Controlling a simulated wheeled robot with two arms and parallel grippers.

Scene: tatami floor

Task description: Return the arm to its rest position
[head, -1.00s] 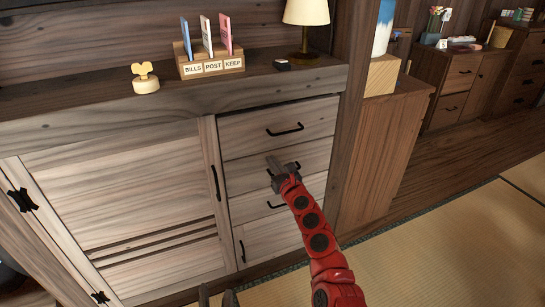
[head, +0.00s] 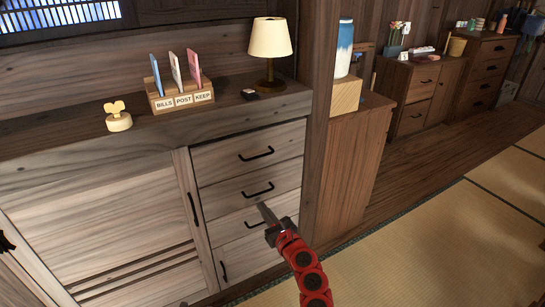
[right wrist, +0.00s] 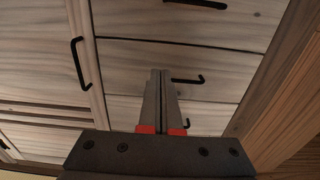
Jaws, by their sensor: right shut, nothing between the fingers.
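My right gripper (head: 266,217) is on the end of a red arm that comes up from the bottom of the head view. It is in front of the column of drawers (head: 250,190), near the second and third drawer handles. In the right wrist view its two fingers (right wrist: 161,80) are together with nothing between them, and the drawer fronts (right wrist: 215,60) are behind them. I cannot tell from these views how far the fingertips are from the wood. All the drawers look closed. My left gripper is not in the head view.
The cabinet top holds a letter rack (head: 180,98) marked BILLS, POST and KEEP, a lamp (head: 270,40), a small dark object (head: 249,93) and a wooden ornament (head: 118,119). A wooden post (head: 317,100) stands right of the drawers. Tatami (head: 430,250) lies open at right.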

